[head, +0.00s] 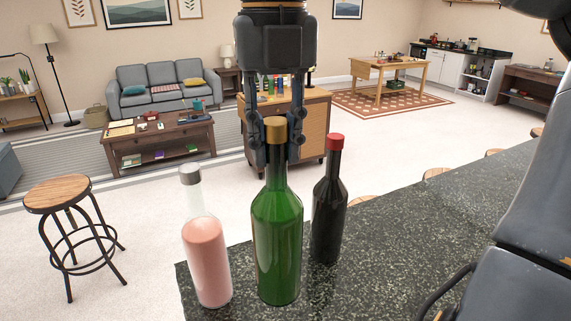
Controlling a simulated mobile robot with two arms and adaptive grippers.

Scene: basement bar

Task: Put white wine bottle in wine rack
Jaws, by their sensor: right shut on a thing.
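Three bottles are at the near end of the dark speckled counter. The green bottle with a gold cap (277,240), which I take as the white wine bottle, is in the middle. My right gripper (276,150) points down from above and is shut on its capped neck. The bottle is upright; I cannot tell whether its base touches the counter. I cannot make out a wine rack. My left gripper is not in view.
A pink bottle (207,258) stands close on the left and a dark bottle with a red cap (328,210) close on the right. The counter (420,225) is bare to the right. A stool (62,195) stands at left; a wooden cabinet (312,112) stands behind.

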